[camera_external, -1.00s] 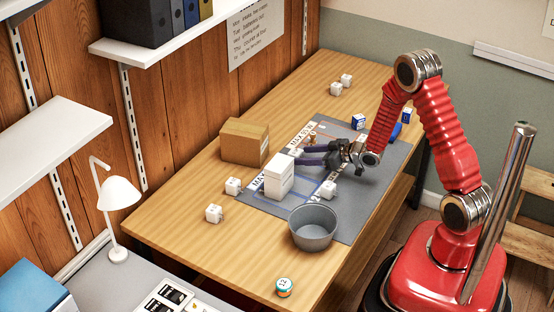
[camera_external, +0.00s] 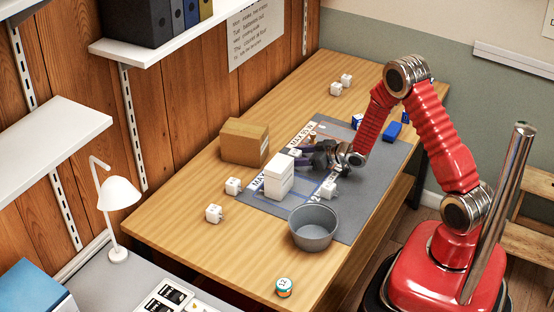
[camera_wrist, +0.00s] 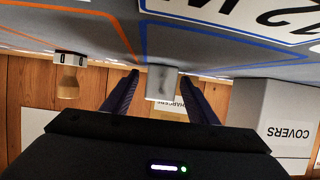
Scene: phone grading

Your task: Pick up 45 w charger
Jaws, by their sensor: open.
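My gripper (camera_external: 309,158) is low over the grey mat, its dark fingers pointing left. In the wrist view, which is upside down, its fingers (camera_wrist: 160,88) are open, one on each side of a small pale block, seemingly a charger (camera_wrist: 161,82), with a gap on either side. A white charger (camera_external: 295,153) shows just beyond the fingertips in the external view. Other white chargers stand at the mat's front part (camera_external: 327,190), on the table's left part (camera_external: 233,186) (camera_external: 214,213), and at the back (camera_external: 346,80) (camera_external: 335,89). I cannot read any wattage on them.
The white COVERS box (camera_external: 279,177) (camera_wrist: 285,118) stands close beside my gripper. A cardboard box (camera_external: 244,142) is behind, with a CHARGERS label in the wrist view. A grey bin (camera_external: 313,228) stands in front. A wooden-handled stamp-like item (camera_wrist: 69,77) is on the other side.

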